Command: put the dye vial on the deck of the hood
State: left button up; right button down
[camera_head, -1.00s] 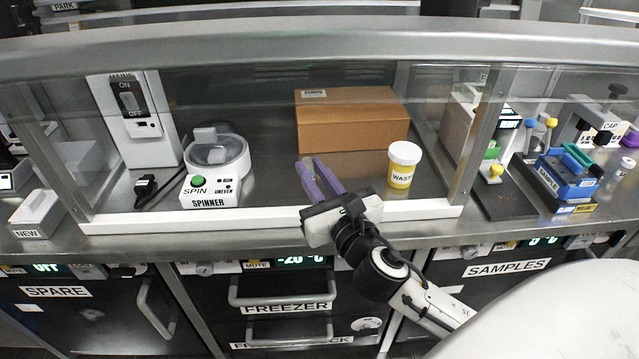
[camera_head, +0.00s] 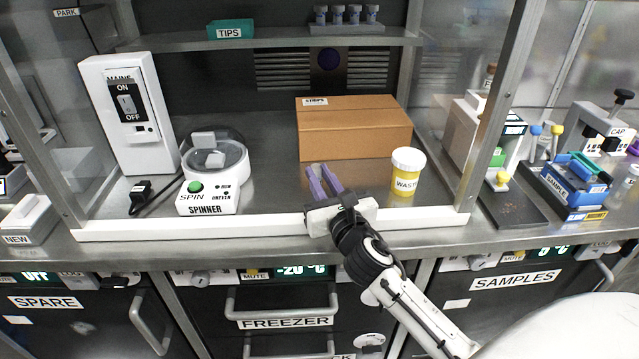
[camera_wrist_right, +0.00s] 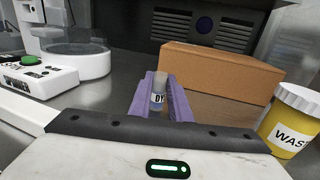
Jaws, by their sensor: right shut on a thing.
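The hood deck (camera_head: 270,185) is grey metal below the fingers. I cannot tell whether the vial's base touches the deck; the fingers hide its lower part. My left gripper is not in view.
A brown cardboard box (camera_head: 355,135) stands behind the gripper. A yellow waste jar (camera_head: 405,180) stands close on the right. The spinner (camera_head: 212,185) is on the left. The white sill (camera_head: 265,226) runs along the front. Bare deck lies between the spinner and gripper.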

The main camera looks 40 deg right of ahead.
jog(key=c, duration=1.6)
grip_release()
jog(key=shift+f, duration=0.35)
jog(key=shift+c, duration=0.2)
jog(key=shift+r, duration=0.2)
jog(key=v, duration=1.2)
